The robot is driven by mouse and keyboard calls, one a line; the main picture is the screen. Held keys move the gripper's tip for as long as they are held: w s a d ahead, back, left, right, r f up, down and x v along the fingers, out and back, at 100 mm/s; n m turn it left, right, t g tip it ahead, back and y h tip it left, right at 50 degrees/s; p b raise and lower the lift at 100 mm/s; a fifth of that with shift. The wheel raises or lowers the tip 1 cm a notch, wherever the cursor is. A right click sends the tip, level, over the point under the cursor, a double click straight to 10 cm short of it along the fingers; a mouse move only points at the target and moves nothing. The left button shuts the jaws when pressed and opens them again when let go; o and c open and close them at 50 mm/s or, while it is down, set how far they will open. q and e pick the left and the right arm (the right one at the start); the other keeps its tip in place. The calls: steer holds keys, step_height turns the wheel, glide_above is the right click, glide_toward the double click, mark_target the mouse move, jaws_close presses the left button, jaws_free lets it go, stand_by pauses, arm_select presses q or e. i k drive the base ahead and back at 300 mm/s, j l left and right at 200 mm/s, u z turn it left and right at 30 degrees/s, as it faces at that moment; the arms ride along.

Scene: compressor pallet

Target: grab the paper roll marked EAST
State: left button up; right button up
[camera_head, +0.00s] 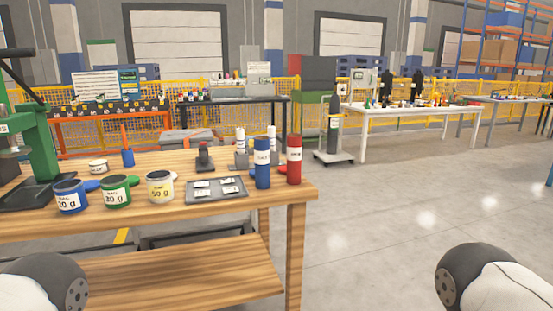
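No roll with a readable EAST mark shows in the head view. A blue cylinder with a white label (262,178) stands upright near the right end of the wooden workbench (160,217). A red cylinder with a white label (294,173) stands upright to its right. Both labels are too small to read. Behind them are two slim white upright pieces, the left one (240,136) and the right one (271,132), partly hidden; I cannot tell what they are. Neither of my grippers is in view; only arm parts show in the bottom corners.
A green press (32,168) stands at left. A dark gas cylinder on a trolley (334,128) stands behind. The floor at right is clear.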

mark_target(271, 130)
steer(key=i+l+u, duration=0.25)
steer(key=i+l, duration=0.3)
steer(key=i, duration=0.2)
steer(key=i+l+u, duration=0.25)
steer(key=i+l, duration=0.4)
